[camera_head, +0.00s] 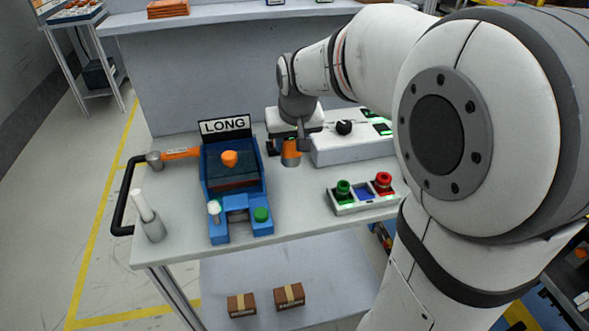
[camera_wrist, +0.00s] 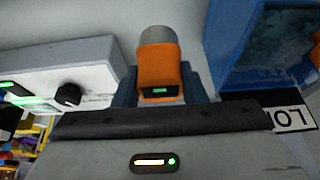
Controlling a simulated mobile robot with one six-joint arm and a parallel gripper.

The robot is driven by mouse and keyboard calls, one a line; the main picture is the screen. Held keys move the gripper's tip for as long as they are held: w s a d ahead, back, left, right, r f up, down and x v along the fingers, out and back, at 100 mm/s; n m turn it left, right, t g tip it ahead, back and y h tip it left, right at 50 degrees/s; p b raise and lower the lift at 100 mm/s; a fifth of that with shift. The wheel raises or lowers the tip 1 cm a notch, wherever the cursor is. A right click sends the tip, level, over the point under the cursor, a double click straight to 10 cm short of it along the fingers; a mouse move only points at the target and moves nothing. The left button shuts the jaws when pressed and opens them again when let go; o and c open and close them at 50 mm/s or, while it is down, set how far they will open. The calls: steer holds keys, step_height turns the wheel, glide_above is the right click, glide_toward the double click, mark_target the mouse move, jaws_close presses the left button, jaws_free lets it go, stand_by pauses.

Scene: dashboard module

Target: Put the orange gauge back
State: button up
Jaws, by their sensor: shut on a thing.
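My gripper (camera_head: 291,144) is shut on the orange gauge (camera_head: 291,152), above the table between the blue fixture and the white box. In the wrist view the gauge (camera_wrist: 160,68) shows an orange body with a small green display and a grey rounded end, with a finger on each side. In the head view its grey end points down, and a gap to the table top cannot be judged.
The blue fixture (camera_head: 218,234) with a LONG sign (camera_head: 225,127) and orange knob (camera_head: 230,158) is at left. The white box (camera_head: 350,150) and a button panel (camera_head: 362,195) are at right. Table front centre is clear.

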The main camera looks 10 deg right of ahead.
mark_target(292, 155)
steer(key=shift+f, duration=2.85)
steer(key=shift+b, duration=0.3)
steer(key=shift+f, duration=0.2)
steer(key=o, duration=1.1)
steer(key=shift+r, duration=0.1)
steer(key=p+v, duration=0.1)
steer(key=v, duration=1.1)
steer(key=s+f, duration=0.3)
steer(key=s, duration=0.2)
steer(key=s+f+g, duration=0.1)
steer(key=s+f, duration=0.2)
steer(key=s, duration=0.2)
steer(key=s+d+f+g, duration=0.1)
steer(key=s+f, duration=0.2)
steer(key=s, duration=0.3)
steer(key=shift+s+f, duration=0.1)
